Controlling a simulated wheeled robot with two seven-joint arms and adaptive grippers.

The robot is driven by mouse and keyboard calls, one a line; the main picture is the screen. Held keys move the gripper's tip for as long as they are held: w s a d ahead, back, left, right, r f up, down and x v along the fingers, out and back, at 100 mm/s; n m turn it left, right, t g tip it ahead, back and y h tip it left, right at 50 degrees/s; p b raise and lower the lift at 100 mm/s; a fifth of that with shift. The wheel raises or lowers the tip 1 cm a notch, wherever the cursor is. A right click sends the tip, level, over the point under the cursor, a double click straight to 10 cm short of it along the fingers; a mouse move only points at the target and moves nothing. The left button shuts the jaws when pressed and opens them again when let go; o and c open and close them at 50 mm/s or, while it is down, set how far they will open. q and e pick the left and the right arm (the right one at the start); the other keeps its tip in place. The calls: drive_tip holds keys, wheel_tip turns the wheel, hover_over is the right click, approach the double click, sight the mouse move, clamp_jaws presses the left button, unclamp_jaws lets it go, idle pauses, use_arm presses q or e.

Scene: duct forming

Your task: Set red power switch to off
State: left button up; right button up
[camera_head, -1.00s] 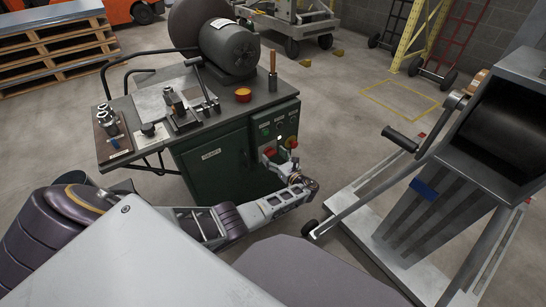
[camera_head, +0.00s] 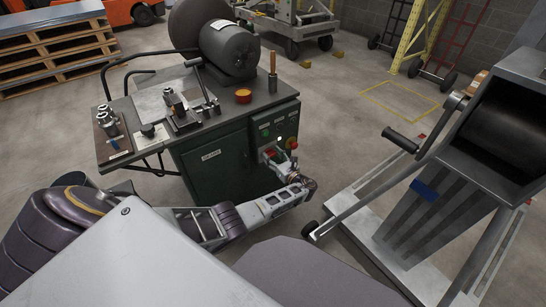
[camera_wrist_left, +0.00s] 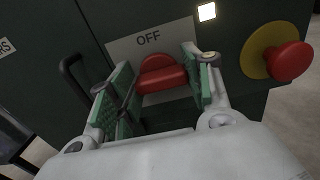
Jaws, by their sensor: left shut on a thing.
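The red power switch (camera_wrist_left: 162,75) sits below the word OFF on a grey plate (camera_wrist_left: 122,48) in the left wrist view. In the head view part of the red switch (camera_head: 267,153) shows on the front of the dark green cabinet. My left gripper (camera_wrist_left: 163,88) has its two green-padded fingers on either side of the switch and is shut on it. In the head view my left gripper (camera_head: 284,163) is at the cabinet panel and hides part of the switch. My right gripper is not in view.
A red mushroom button (camera_wrist_left: 290,62) on a yellow disc is close right of the switch. A lit white lamp (camera_wrist_left: 207,12) is above it. The cabinet (camera_head: 215,172) carries a bench with a motor (camera_head: 230,48). A grey machine with a crank (camera_head: 402,140) stands at right.

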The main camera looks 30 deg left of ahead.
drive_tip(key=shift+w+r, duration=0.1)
use_arm(q)
drive_tip(key=shift+n, duration=0.6)
drive_tip(key=n+b, duration=0.1)
drive_tip(key=n, duration=0.2)
drive_tip(key=shift+s+f, duration=0.1)
drive_tip(key=shift+n+b, duration=0.55)
drive_tip(key=shift+n, duration=0.65)
drive_tip(key=n+b, duration=0.2)
drive_tip(key=n, duration=0.3)
drive_tip(key=n+b, duration=0.3)
drive_tip(key=n, duration=0.2)
drive_tip(key=shift+s+a+f, duration=0.1)
drive_tip(key=shift+s+f, duration=0.05)
drive_tip(key=shift+s, duration=0.05)
drive_tip(key=shift+n+b, duration=0.65)
drive_tip(key=shift+n, duration=0.05)
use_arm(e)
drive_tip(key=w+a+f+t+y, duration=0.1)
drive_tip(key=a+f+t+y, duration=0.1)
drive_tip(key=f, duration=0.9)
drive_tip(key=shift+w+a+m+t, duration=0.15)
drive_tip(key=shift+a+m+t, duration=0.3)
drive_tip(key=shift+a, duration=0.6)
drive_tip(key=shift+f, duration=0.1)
use_arm(q)
drive_tip(key=o, duration=1)
